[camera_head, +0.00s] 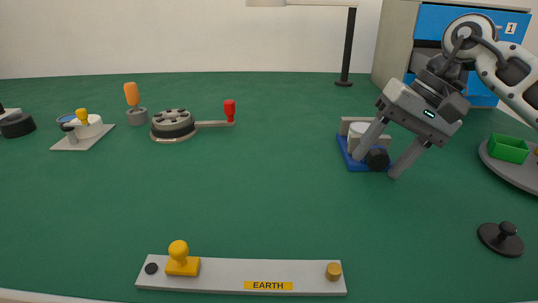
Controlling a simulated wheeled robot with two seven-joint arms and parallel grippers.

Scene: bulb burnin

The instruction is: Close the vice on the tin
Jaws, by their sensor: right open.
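The vice (344,149) stands right of the middle of the table, with a blue base, grey jaws and a black knob (377,158) at its front. A whitish tin (356,131) shows between the grey jaws, partly hidden by a gripper finger. My right gripper (377,166) reaches down from the upper right and is open. Its two fingers are spread, one on either side of the black knob in the picture. I cannot tell whether they touch it. My left gripper is not in view.
A grey bar labelled EARTH (220,274) with a yellow slider lies at the front. A crank device (173,126) and an orange-handled tool (132,101) stand at the left. The table's middle is clear.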

